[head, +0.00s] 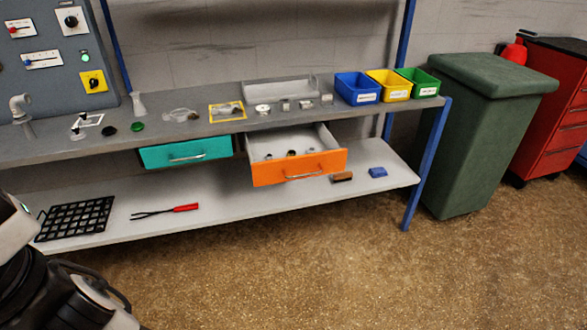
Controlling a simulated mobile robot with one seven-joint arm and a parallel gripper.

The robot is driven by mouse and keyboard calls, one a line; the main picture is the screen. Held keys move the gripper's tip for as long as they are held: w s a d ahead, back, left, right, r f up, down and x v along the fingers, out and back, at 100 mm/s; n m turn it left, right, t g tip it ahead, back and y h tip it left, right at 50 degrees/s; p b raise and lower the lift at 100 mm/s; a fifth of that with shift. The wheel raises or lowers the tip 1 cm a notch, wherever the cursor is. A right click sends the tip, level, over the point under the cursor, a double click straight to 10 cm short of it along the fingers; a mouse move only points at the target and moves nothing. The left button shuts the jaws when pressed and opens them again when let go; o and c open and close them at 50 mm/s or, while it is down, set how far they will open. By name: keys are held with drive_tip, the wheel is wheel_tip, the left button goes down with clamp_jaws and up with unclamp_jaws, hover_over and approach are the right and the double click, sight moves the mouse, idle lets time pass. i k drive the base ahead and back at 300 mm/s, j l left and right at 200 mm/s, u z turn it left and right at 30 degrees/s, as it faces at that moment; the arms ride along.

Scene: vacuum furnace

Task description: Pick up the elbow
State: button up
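A pale grey bent pipe that looks like the elbow (19,106) stands at the far left of the workbench top (235,126), in front of the control panel. Its upper end curves over to the side, and its foot is close to the left picture edge. Small fittings lie in the open orange drawer (299,172), too small to tell apart. Part of my arm shows at the lower left, well in front of the bench. My gripper is not in view.
The teal drawer (186,152) looks shut; the orange drawer juts out. Blue (357,88), yellow (389,85) and green (418,81) bins stand at the bench's right end. A black grid (75,219) and red-handled tool (185,208) lie on the lower shelf. The front floor is clear.

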sight(15, 102)
drive_tip(key=u, duration=1.4)
